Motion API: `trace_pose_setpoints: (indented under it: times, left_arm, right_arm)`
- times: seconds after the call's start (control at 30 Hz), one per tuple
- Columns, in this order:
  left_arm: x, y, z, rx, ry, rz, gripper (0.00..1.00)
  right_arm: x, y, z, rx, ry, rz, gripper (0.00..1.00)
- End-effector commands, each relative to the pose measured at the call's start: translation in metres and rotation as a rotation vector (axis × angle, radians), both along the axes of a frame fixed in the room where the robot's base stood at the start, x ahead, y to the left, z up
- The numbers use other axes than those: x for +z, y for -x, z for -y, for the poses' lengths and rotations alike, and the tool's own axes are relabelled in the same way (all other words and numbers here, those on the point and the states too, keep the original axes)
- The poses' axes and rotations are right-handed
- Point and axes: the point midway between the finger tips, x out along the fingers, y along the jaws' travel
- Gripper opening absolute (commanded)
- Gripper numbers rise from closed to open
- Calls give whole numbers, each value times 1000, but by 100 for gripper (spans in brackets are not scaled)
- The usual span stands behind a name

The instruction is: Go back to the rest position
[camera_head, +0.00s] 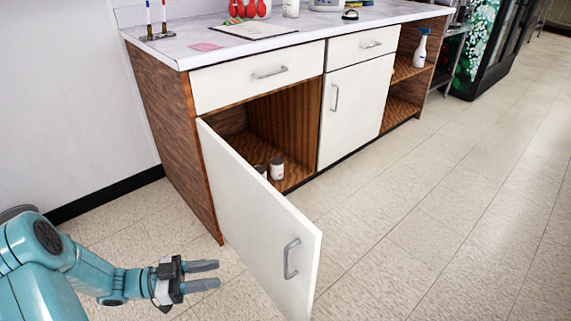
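My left gripper (203,275) is at the lower left, in front of the open cabinet door. Its two grey fingers are apart, with nothing between them. It is to the left of the door and does not appear to touch it. My teal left arm comes in from the left edge. The white cabinet door (255,215) on the left stands swung open, with its grey handle (291,259) on the near end. My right gripper is out of view.
Inside the open wooden cabinet stand two small white containers (277,168). The counter (190,49) above holds a board, a pen stand (157,34) and other items. A spray bottle (420,48) stands on a side shelf. The tiled floor (430,240) to the right is clear.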

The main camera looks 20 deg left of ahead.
Motion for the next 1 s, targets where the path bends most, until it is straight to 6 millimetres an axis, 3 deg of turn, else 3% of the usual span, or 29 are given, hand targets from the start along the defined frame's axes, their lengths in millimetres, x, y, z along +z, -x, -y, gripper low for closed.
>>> trace_pose_setpoints:
  times: [0.13, 0.27, 0.4, 0.5, 0.57, 0.7, 0.83, 1.0]
  left_arm:
    - [-3, -9, 5, 24, 5, -9, 38]
    - [-20, -51, 26, 158, 22, -86, 38]
    - [-67, -95, 66, 360, 20, -329, 38]
    - [-111, -96, 98, 470, -17, -574, 38]
    - [-137, -84, 118, 517, -51, -728, 38]
    - [-182, -38, 155, 580, -145, -1050, 38]
    - [-204, 14, 180, 607, -236, -1296, 38]
    - [-215, 87, 206, 628, -357, -1584, 38]
  right_arm:
    - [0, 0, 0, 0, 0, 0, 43]
    - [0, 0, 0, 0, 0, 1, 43]
    - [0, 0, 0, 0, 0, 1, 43]
    - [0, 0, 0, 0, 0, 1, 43]
    - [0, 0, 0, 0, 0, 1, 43]
    - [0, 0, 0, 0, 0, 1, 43]
    - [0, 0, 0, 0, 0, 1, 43]
    - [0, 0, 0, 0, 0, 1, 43]
